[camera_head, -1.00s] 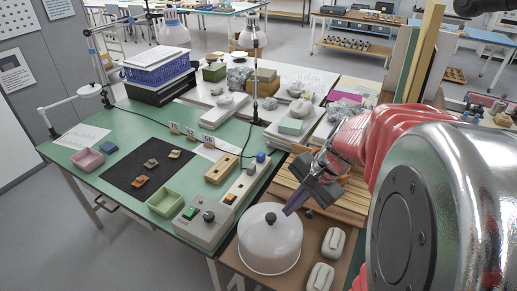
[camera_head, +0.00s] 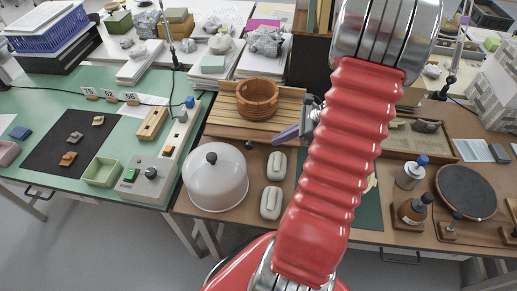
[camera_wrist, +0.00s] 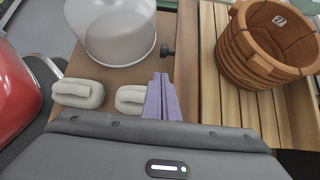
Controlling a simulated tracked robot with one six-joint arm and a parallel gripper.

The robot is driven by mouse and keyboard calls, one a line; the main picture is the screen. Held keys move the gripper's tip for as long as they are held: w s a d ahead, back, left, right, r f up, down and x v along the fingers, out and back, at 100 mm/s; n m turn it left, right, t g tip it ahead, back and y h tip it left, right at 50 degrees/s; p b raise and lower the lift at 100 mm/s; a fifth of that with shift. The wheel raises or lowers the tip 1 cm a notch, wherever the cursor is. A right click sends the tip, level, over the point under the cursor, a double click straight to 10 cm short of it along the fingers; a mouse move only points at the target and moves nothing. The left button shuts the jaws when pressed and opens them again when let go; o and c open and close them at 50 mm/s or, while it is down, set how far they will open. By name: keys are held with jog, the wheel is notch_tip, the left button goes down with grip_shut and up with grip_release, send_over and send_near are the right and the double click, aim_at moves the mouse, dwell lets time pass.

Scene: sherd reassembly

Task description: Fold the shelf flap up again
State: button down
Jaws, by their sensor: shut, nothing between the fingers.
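A slatted wooden surface (camera_head: 228,130), apparently the shelf flap, lies roughly level at the table's edge. A ribbed brown wooden bowl (camera_head: 257,98) with a numbered label inside stands on it. In the wrist view the slats (camera_wrist: 212,100) run lengthwise on the right, with the bowl (camera_wrist: 262,50) on top. A dark knob (camera_wrist: 167,50) sits just beside their left edge. My gripper (camera_head: 277,141) is shut and empty; its purple fingers (camera_wrist: 159,80) are close together, left of the slats and apart from the knob. Hinges or a stay for the flap are not clear.
A clear domed cover (camera_head: 215,180) with a black knob and two pale blocks (camera_head: 277,166) (camera_head: 271,202) stand in front of the slats. A control box (camera_head: 150,178) is at left. Bottles (camera_head: 412,172) and a dark round disc (camera_head: 466,191) stand at right.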

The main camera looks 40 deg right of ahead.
aim_at(251, 139)
jog(key=shift+w+a+f, duration=0.1)
jog(key=x, duration=0.9)
jog(key=shift+w+a+f, duration=0.15)
jog(key=shift+f, duration=0.05)
dwell(0.5)
jog(key=shift+w+a, duration=0.1)
